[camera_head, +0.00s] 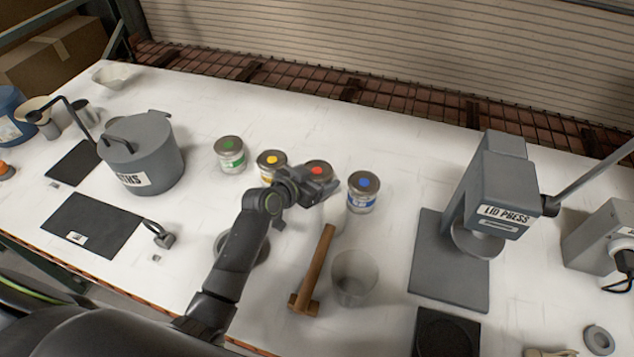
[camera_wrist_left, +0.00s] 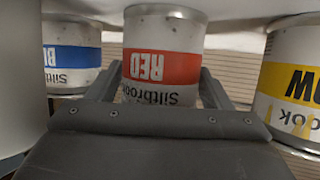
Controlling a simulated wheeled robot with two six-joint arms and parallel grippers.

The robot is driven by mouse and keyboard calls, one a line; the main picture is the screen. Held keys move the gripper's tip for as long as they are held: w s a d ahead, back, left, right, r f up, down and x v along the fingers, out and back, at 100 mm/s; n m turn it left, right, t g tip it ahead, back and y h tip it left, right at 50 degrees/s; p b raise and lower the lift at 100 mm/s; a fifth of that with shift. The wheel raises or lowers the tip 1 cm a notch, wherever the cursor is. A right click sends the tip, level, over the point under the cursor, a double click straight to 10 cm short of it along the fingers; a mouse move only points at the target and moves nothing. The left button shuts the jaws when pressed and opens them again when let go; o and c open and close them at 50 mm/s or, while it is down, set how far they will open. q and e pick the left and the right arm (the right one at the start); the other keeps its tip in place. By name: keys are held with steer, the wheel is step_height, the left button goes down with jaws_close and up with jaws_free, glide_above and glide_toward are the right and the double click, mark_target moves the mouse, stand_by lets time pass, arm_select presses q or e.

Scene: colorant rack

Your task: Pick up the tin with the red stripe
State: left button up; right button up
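The tin with the red stripe (camera_head: 317,168) stands on the white table, with a red dot on its lid. My left gripper (camera_head: 322,186) is in front of it and hides much of its body. In the left wrist view, which is upside down, the red-striped tin (camera_wrist_left: 162,60) is between the two fingers of my left gripper (camera_wrist_left: 160,80). The fingers look open, one on each side, with narrow gaps beside the tin. Whether either finger touches it is hard to tell. My right gripper is out of view.
The blue tin (camera_head: 362,192) and yellow tin (camera_head: 270,163) stand close on either side; the green tin (camera_head: 230,154) is farther left. A mallet (camera_head: 315,268) and a clear cup (camera_head: 354,278) are nearer. The lid press (camera_head: 490,190) stands right, a grey pot (camera_head: 142,155) left.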

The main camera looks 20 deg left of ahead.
arm_select(q)
steer(key=c, duration=0.7)
steer(key=shift+c, duration=0.2)
steer(key=shift+r, duration=0.15)
